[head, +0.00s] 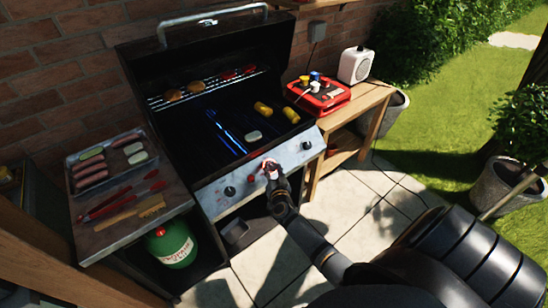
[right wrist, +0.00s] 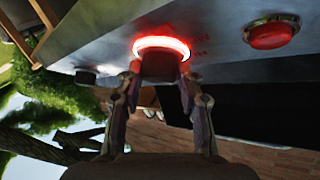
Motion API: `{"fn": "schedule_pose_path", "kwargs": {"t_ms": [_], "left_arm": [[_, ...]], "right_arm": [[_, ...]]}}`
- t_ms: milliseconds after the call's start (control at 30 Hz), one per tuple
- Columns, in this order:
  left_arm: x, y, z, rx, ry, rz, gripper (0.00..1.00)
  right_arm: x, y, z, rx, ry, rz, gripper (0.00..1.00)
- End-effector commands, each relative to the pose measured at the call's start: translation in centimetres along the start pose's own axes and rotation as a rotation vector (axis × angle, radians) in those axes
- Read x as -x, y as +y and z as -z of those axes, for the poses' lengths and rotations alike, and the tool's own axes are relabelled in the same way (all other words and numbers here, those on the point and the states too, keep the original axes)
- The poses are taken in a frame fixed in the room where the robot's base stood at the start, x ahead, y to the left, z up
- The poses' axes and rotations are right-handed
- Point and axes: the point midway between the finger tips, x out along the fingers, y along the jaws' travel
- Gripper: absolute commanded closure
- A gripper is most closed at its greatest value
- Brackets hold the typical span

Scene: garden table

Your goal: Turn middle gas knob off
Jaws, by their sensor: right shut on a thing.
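The gas grill's silver front panel (head: 240,185) carries a black left knob (head: 229,191) and a black right knob (head: 306,145). My right gripper (head: 271,170) is at the middle of this panel, covering most of the middle knob. In the right wrist view, my right gripper (right wrist: 160,90) is shut on the dark middle knob (right wrist: 160,65), one finger on each side. A bright red glowing ring (right wrist: 162,46) surrounds the knob's base. My left gripper is not in view.
A red button (right wrist: 271,35) sits beside the knob on the panel. The open grill (head: 235,115) holds food and shows blue flames. A tray of sausages (head: 108,160) and tongs (head: 120,201) lie on the left shelf. A red case (head: 318,97) stands on the right wooden table.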

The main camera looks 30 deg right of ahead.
Motion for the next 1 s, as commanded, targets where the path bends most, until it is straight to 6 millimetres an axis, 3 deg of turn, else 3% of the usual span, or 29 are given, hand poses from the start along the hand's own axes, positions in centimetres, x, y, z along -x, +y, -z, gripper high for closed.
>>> {"fn": "schedule_pose_path", "kwargs": {"t_ms": [33,100,400,1000], "left_arm": [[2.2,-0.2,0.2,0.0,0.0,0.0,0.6],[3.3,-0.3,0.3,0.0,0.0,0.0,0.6],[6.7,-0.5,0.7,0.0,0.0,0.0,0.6],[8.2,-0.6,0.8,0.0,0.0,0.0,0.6]], "right_arm": [[0.1,-0.6,1.0,-0.032,-0.006,-0.031,0.95],[0.1,-0.7,0.9,-0.074,-0.01,-0.073,0.95],[0.0,-0.6,0.5,-0.221,-0.023,-0.222,0.95],[-0.2,-0.4,0.2,-0.317,-0.032,-0.317,0.95]]}}
